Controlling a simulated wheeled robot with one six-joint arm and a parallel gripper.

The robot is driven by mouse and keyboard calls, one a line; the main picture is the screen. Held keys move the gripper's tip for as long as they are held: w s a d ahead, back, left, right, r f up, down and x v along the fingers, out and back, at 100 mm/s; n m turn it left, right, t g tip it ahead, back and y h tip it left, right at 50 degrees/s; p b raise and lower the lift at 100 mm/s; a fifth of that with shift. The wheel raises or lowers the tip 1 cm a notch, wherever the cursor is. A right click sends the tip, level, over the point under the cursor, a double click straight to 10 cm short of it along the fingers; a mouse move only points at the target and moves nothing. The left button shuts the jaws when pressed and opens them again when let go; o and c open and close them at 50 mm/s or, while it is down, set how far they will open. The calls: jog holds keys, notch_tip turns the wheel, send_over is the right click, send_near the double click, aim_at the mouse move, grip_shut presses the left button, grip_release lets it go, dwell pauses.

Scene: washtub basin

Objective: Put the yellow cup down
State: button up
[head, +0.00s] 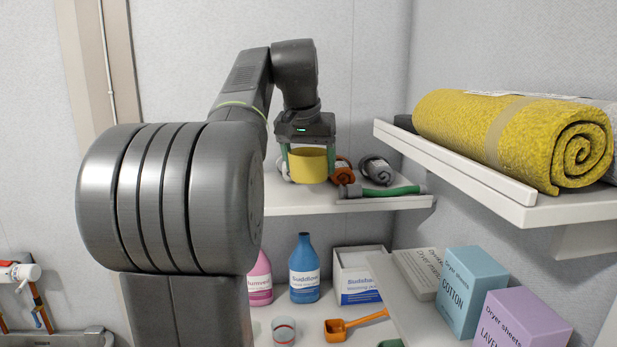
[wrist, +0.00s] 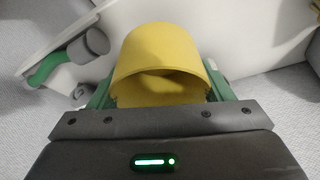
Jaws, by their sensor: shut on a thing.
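The yellow cup (head: 309,165) is between the green fingers of my gripper (head: 308,160) in the head view. It is upright there, at the white middle shelf (head: 300,203). Whether its base touches the shelf I cannot tell. In the wrist view the yellow cup (wrist: 160,60) shows its open mouth towards the camera, with a green finger of my gripper (wrist: 157,92) on each side. The gripper is shut on the cup.
A brown rolled item (head: 342,172), a grey roll (head: 376,170) and a green-handled tool (head: 388,191) lie right of the cup. A higher shelf (head: 450,165) holds a yellow rolled towel (head: 510,130). Bottles, such as a blue one (head: 304,270), and boxes stand below.

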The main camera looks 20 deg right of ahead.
aim_at(310, 177)
jog(key=shift+f, duration=1.75)
jog(key=shift+f, duration=0.15)
jog(key=o, duration=0.8)
jog(key=v, duration=1.2)
